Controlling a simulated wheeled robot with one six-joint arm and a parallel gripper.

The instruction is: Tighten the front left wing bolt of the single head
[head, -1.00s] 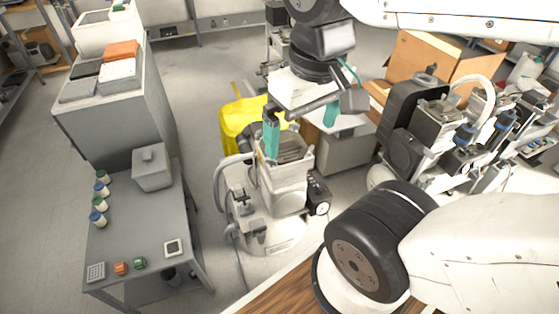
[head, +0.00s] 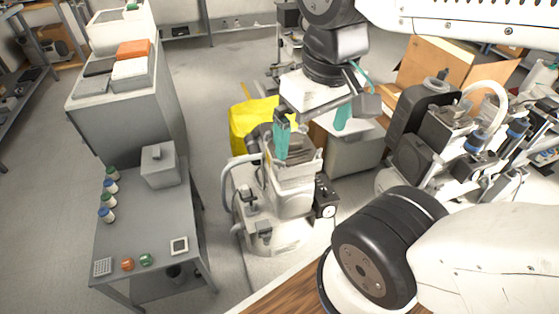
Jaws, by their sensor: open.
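The single head compressor (head: 288,202) stands on the floor in the middle of the head view, a light grey unit with a pale tank base and a hose at its left. Its front left wing bolt is too small to make out. My gripper (head: 312,129), with two teal fingertips spread wide apart, hangs pointing down at the compressor's top. The left fingertip (head: 282,140) overlaps the back of the compressor's top in the picture; I cannot tell whether it touches. The right fingertip is over the grey box behind.
A grey table (head: 140,235) with small jars and a grey box is at left. A yellow item (head: 246,122) and a grey box (head: 352,152) stand behind the compressor. Other compressors (head: 455,140) crowd the right. Floor is open between table and compressor.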

